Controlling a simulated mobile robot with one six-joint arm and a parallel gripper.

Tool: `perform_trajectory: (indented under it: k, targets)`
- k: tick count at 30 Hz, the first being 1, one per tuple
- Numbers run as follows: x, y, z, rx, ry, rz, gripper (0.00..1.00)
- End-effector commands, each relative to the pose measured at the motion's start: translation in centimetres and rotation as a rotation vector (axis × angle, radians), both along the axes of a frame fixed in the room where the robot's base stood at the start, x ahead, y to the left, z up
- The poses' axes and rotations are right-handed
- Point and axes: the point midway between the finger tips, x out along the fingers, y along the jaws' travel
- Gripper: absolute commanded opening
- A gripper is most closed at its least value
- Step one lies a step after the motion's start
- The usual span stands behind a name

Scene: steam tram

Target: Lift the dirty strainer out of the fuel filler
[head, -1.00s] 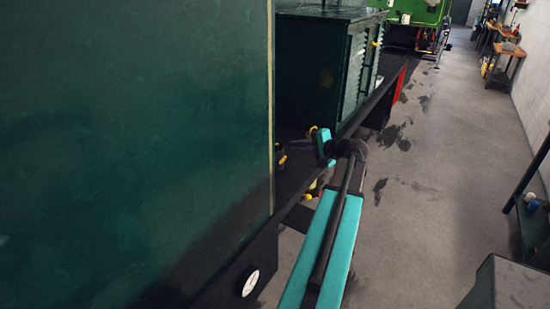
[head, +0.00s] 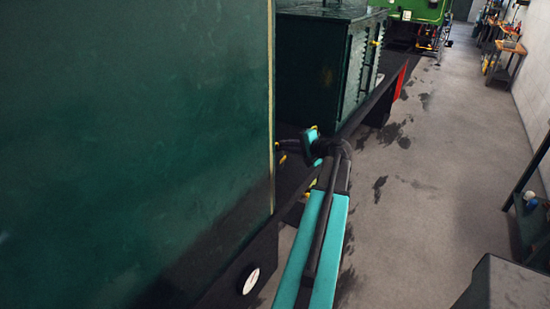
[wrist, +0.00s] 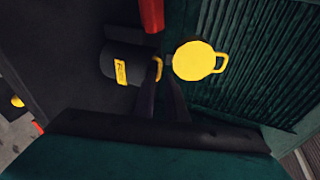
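In the wrist view a dark round fuel filler (wrist: 118,62) bears a yellow label. A yellow disc-shaped cap (wrist: 195,61) with a loop stands to its right. A small yellow loop (wrist: 157,66), which looks like the strainer's handle, shows at the filler's right side. The strainer's body is not visible. The dark fingers of my gripper (wrist: 163,82) reach up to this loop, with their tips close together around or beside it. Whether they grip it is unclear. In the head view my gripper (head: 284,144) is partly hidden behind the green panel's edge.
A large dark green panel (head: 130,130) fills the left of the head view. A louvred green box (head: 325,65) stands beyond my wrist. In the wrist view a red part (wrist: 151,15) hangs above the filler.

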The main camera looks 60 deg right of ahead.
Motion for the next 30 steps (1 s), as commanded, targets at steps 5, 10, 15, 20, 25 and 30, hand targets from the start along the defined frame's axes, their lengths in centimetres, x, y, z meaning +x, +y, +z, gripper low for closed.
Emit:
perform_trajectory:
  k: [5, 10, 15, 20, 25, 30]
  targets:
    - [1.6, -0.4, -0.4, 0.002, 0.0, 0.0, 0.12]
    - [3.3, -0.7, -1.0, 0.001, 0.0, 0.001, 0.12]
    - [3.8, -0.9, -1.5, 0.001, 0.0, -0.003, 0.12]
    - [3.8, -0.9, -1.6, 0.0, 0.0, -0.003, 0.12]
    - [3.8, -0.9, -1.6, 0.0, 0.0, -0.002, 0.12]
    - [3.8, -0.9, -1.6, 0.0, 0.0, -0.002, 0.12]
